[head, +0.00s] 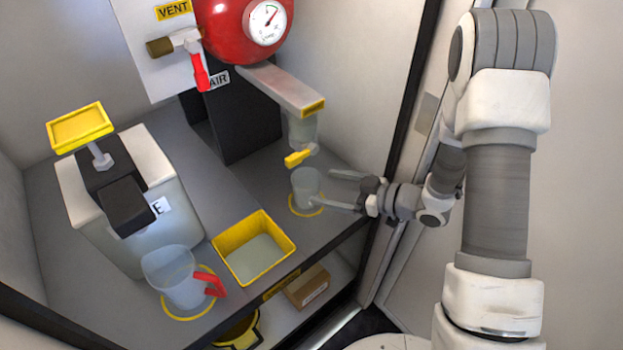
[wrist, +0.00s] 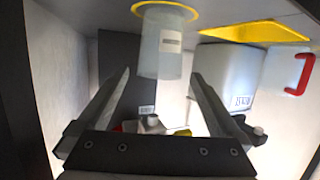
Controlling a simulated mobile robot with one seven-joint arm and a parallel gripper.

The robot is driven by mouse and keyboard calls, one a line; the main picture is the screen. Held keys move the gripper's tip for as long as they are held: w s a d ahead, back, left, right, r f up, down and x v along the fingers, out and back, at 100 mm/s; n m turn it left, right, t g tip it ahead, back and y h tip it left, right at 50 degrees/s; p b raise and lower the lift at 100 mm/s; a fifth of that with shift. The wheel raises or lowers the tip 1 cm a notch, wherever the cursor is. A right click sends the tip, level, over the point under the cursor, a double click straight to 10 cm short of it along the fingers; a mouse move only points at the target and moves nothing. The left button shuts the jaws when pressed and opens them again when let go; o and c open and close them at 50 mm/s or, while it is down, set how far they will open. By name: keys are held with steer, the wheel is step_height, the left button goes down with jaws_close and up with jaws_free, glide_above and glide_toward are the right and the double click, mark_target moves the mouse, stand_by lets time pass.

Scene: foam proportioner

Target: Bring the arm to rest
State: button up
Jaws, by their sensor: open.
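My gripper (head: 322,187) is open and empty at the right of a small clear cup (head: 306,182). Its two fingers point left toward the cup, one on its far side and one on its near side. The cup stands upright inside a yellow ring (head: 301,211) on the grey counter, below a clear vessel with a yellow tap (head: 299,157). The wrist view is upside down; there the cup (wrist: 162,45) shows ahead of and between the open fingertips (wrist: 161,73). I cannot tell whether a finger touches it. My arm reaches in from the right.
A yellow tray (head: 250,274) and a clear jug with red handle (head: 172,277) stand at the counter's front. A white-topped tank (head: 75,190) is behind the jug. A red vessel (head: 225,30) with gauge hangs above. A dark cabinet post (head: 412,85) is close to my wrist.

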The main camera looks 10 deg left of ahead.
steer(key=shift+v, duration=1.1)
steer(key=shift+s, duration=0.1)
